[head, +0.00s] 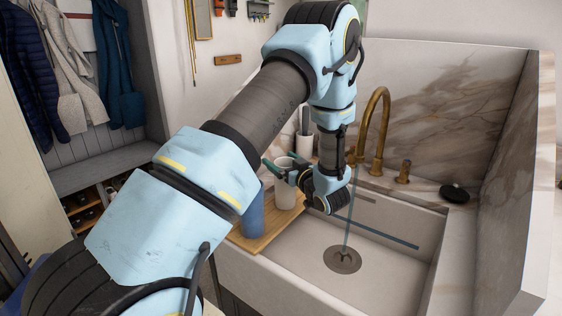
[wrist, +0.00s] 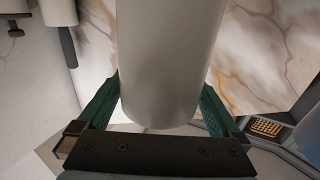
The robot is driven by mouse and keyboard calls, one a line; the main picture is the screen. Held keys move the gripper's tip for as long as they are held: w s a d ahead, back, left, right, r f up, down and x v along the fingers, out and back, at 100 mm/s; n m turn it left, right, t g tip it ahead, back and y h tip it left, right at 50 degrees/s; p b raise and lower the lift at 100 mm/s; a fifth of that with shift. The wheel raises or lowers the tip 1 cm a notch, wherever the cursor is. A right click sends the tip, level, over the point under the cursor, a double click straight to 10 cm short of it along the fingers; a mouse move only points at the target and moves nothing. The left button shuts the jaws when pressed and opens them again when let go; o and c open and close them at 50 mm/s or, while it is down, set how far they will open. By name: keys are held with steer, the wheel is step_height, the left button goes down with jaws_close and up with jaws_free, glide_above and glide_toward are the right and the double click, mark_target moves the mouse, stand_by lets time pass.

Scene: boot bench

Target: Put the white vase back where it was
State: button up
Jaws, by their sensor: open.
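The white vase (head: 285,192) stands upright on a wooden board (head: 262,238) at the left edge of the sink. It fills the middle of the wrist view as a pale cylinder (wrist: 165,60). My gripper (head: 281,172) is at the vase, reaching in from the sink side. Its green fingers are open, one on each side of the vase in the wrist view (wrist: 157,100). Whether either finger touches the vase cannot be told. Part of the vase is hidden behind the gripper in the head view.
A blue cylinder (head: 251,210) stands on the board close to the vase, partly behind my arm. A white holder (head: 304,144) with a dark handle stands behind. The brass faucet (head: 377,130) rises at the back of the sink (head: 385,270). A dark round item (head: 454,193) lies right.

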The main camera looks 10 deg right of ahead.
steer(key=b+v, duration=0.3)
steer(key=v, duration=0.8)
steer(key=shift+s, duration=0.3)
steer(key=shift+d+f, duration=0.1)
steer(key=shift+d, duration=0.1)
